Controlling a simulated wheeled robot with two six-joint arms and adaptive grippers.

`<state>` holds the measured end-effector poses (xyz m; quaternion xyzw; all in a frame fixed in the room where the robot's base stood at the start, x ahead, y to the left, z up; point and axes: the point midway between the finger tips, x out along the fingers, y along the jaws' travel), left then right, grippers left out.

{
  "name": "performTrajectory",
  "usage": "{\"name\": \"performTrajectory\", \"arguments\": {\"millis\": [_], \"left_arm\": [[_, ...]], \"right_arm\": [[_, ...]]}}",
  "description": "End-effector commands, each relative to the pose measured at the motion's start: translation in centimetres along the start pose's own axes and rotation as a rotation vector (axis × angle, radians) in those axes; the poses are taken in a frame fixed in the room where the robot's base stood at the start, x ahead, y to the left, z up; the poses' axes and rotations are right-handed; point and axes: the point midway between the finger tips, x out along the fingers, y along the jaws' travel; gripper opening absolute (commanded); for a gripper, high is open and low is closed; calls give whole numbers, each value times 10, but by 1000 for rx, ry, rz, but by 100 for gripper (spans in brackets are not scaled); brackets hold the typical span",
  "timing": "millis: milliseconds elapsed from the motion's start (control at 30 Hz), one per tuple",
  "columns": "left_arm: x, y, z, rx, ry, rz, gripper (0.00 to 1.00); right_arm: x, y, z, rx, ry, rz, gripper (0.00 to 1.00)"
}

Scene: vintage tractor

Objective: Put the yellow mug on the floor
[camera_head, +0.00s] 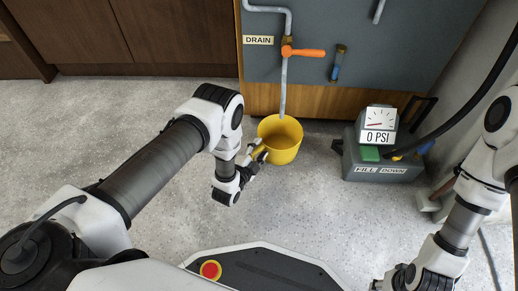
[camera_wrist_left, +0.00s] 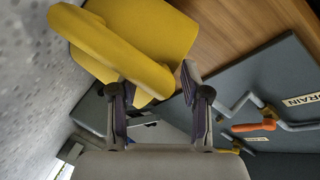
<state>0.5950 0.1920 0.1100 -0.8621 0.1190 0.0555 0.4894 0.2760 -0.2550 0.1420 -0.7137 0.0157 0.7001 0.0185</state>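The yellow mug (camera_head: 280,143) is below the drain pipe in the head view, upright with its open top showing. I cannot tell whether it rests on the floor (camera_head: 320,215) or hangs just above it. My left gripper (camera_head: 258,160) is at the mug's near left side. In the left wrist view the mug (camera_wrist_left: 163,32) and its thick handle lie ahead of the fingers, close to the left finger. The left gripper (camera_wrist_left: 158,92) has its fingers well apart; whether they touch the mug is unclear. My right gripper (camera_head: 400,280) is at the bottom right, its fingertips unclear.
A grey panel (camera_head: 350,45) with a drain pipe (camera_head: 283,90) and orange valve handle (camera_head: 305,53) stands behind the mug. A grey pump box (camera_head: 380,165) with a "0 PSI" gauge (camera_head: 378,125) is to the right. The speckled floor in front is clear.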

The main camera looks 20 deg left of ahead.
Motion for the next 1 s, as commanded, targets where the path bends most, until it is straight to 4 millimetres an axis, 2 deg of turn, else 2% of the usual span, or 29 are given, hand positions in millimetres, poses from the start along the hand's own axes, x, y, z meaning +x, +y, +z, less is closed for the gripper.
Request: {"name": "performTrajectory", "arguments": {"millis": [267,367,600,700,833,1000], "left_arm": [[-2,-4,-3,0,0,0,47],[-16,-6,-4,-1,-2,2,47],[-78,-9,-5,0,-3,3,47],[-100,-8,-4,-1,-2,2,47],[-117,-5,-3,-1,-2,1,47],[-121,-3,-2,0,0,-1,47]], "right_arm": [[-4,0,0,1,-1,0,40],[-17,0,2,2,-6,-1,40],[-57,-1,4,-2,-15,-2,40],[-67,-1,5,-5,-17,-2,40],[-73,-2,6,-7,-19,-3,40],[-72,-2,6,-8,-19,-3,40]]}}
